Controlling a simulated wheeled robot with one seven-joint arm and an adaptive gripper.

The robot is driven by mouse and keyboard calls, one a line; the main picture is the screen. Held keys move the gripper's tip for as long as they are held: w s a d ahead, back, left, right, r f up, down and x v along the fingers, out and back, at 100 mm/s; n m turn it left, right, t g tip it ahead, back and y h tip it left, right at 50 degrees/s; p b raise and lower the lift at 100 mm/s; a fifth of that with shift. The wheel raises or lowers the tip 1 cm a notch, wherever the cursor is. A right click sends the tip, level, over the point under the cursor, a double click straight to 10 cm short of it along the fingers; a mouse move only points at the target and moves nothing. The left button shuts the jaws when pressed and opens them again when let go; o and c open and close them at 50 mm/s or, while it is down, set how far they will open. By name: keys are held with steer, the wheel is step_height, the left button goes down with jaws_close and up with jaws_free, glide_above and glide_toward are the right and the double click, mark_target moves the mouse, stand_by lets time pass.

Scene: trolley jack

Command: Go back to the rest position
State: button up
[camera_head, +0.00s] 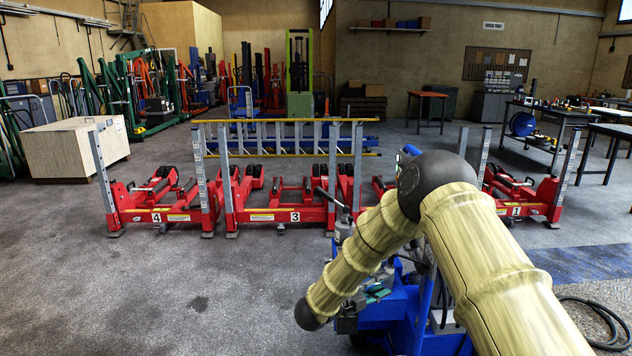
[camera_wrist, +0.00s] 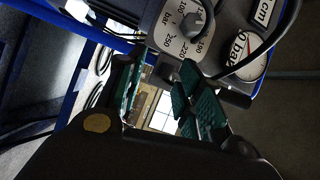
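The trolley jack (camera_head: 405,305) is a blue machine low at the centre right in the head view, partly hidden behind my arm. In the wrist view its grey panel (camera_wrist: 228,18) carries a dial with a knob (camera_wrist: 194,24) and a round white pressure gauge (camera_wrist: 246,54). My gripper (camera_wrist: 162,88) has green-padded fingers set apart with nothing between them, just in front of the panel. Whether a finger touches the panel I cannot tell. In the head view my gripper (camera_head: 366,296) is small and dark beside the jack, below my bent arm.
Red wheel lifts (camera_head: 290,214) with grey posts stand in a row behind the jack. A yellow ladder rack (camera_head: 290,138) is behind them. A pale crate (camera_head: 72,148) stands left, a dark workbench (camera_head: 545,112) right. A black hose (camera_head: 603,318) lies at the lower right. The left foreground floor is clear.

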steer(key=s+d+f+n+y+p, duration=0.3)
steer(key=s+f+n+y+p, duration=0.3)
steer(key=s+f+n+y, duration=0.95)
steer(key=s+f+n+g+p, duration=0.1)
steer(key=s+f+n+g, duration=0.1)
steer(key=s, duration=1.1)
steer(key=s+d+f+n+g+p, duration=0.1)
steer(key=s+n+g, duration=0.3)
steer(key=s, duration=0.9)
steer(key=s+d+f+n+g+p, duration=0.1)
steer(key=s+f+n+g, duration=0.2)
steer(key=s, duration=1)
steer(key=n, duration=0.3)
steer(key=shift+s+f, duration=0.25)
steer(key=shift+s, duration=0.1)
steer(key=shift+w+h, duration=0.1)
steer(key=shift+h, duration=0.15)
